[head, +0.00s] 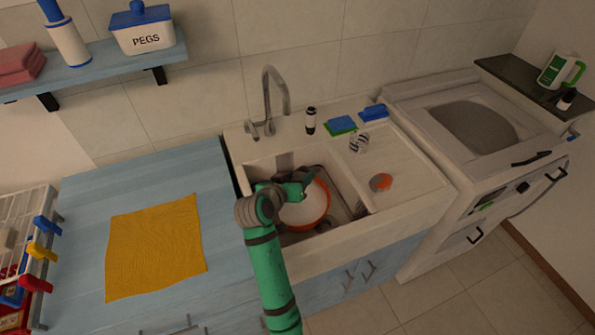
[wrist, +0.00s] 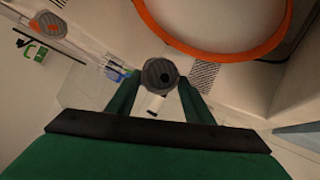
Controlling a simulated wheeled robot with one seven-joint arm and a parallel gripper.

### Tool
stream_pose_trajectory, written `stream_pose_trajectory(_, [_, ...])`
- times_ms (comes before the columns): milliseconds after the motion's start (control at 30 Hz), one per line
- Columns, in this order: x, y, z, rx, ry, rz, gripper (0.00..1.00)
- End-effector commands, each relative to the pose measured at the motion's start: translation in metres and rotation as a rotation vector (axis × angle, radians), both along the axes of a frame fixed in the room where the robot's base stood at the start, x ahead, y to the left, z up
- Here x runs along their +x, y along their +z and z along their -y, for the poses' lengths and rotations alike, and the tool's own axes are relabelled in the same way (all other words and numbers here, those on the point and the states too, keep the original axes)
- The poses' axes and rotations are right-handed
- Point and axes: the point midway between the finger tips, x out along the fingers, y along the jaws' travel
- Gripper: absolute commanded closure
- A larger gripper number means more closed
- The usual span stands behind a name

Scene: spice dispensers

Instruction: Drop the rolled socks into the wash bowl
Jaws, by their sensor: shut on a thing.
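The wash bowl (head: 303,208), white inside with an orange rim, sits in the sink basin. Its orange rim also shows across the top of the wrist view (wrist: 207,52). My gripper (head: 304,182) is over the bowl's far side in the head view. In the wrist view its two green fingers (wrist: 160,85) are shut on a round, grey, ribbed roll with a dark centre, which looks like the rolled socks (wrist: 152,73). The roll appears beside the bowl's rim in that view. In the head view the roll is mostly hidden or too small to make out clearly.
The tap (head: 277,88) rises behind the basin. A dark-and-white bottle (head: 310,121), sponges (head: 341,125) and a striped item (head: 359,142) stand near the drainboard. An orange-and-grey item (head: 381,182) lies on the drainboard. A yellow cloth (head: 155,248) covers part of the left counter.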

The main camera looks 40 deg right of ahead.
Motion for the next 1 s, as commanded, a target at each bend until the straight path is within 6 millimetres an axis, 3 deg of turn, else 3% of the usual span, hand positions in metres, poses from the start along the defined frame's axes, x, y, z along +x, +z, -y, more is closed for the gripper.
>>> stream_pose_trajectory(300, [0.000, -0.030, 0.001, -0.001, -0.001, 0.000, 0.75])
stream_pose_trajectory(733, [0.000, -0.037, 0.000, 0.000, 0.000, 0.001, 0.75])
stream_pose_trajectory(767, [0.000, -0.037, 0.000, 0.000, 0.000, 0.001, 0.48])
stream_pose_trajectory(833, [0.001, -0.037, 0.000, 0.000, 0.001, 0.001, 0.31])
stream_pose_trajectory(1000, [0.000, -0.037, 0.001, -0.001, -0.002, 0.000, 0.31])
